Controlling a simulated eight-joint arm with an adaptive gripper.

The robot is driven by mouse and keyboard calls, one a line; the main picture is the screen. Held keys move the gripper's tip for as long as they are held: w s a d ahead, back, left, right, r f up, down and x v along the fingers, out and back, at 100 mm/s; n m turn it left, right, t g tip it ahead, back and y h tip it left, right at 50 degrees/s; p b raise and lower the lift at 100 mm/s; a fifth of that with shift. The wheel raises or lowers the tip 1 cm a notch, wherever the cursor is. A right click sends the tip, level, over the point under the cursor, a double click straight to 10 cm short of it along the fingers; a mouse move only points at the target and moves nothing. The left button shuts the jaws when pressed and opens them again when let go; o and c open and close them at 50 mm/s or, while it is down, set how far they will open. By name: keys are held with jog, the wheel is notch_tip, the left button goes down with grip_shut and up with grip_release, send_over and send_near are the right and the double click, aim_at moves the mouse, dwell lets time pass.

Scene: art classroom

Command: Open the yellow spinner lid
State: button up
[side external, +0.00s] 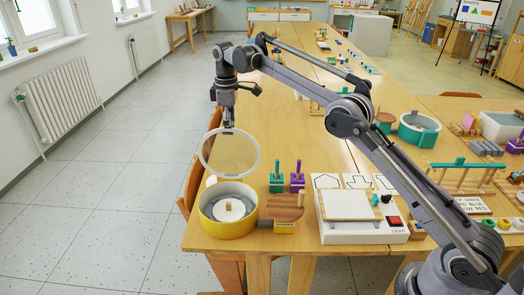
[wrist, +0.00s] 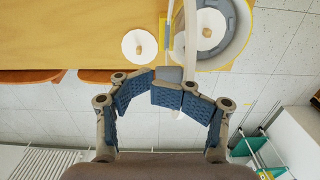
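The yellow spinner (side external: 228,230) is a round yellow tub near the table's front left corner, with a white disc and wooden peg inside. Its clear, pale-rimmed lid (side external: 230,153) stands raised and steeply tilted above the tub, whose inside is uncovered. In the wrist view the lid (wrist: 191,30) shows almost edge-on, beside the open tub (wrist: 240,40). My gripper (side external: 228,126) is at the lid's upper edge. In the wrist view its fingertips (wrist: 154,80) are together, with nothing seen between them. I cannot tell whether they touch the lid.
Green and purple peg blocks (side external: 277,183) and a round wooden piece (side external: 286,207) stand right of the tub. A white light box (side external: 360,232) with a red switch lies further right. Open floor lies left of the table.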

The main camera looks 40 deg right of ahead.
jog(key=shift+w+f, duration=0.25)
jog(key=shift+f, duration=0.1)
jog(key=shift+d, duration=0.15)
jog(key=shift+s+r, duration=0.15)
jog(key=shift+r, duration=0.15)
jog(key=s+r+m+t, duration=0.4)
jog(key=s+r, duration=0.6)
jog(key=s, duration=0.4)
jog(key=s+f+m+t, duration=0.1)
jog(key=s+f, duration=0.4)
jog(key=s, duration=0.5)
jog(key=s+f+m+t, duration=0.2)
jog(key=s+f+m, duration=0.2)
jog(key=s, duration=0.7)
jog(key=shift+s+a+f, duration=0.3)
jog(key=shift+f, duration=0.1)
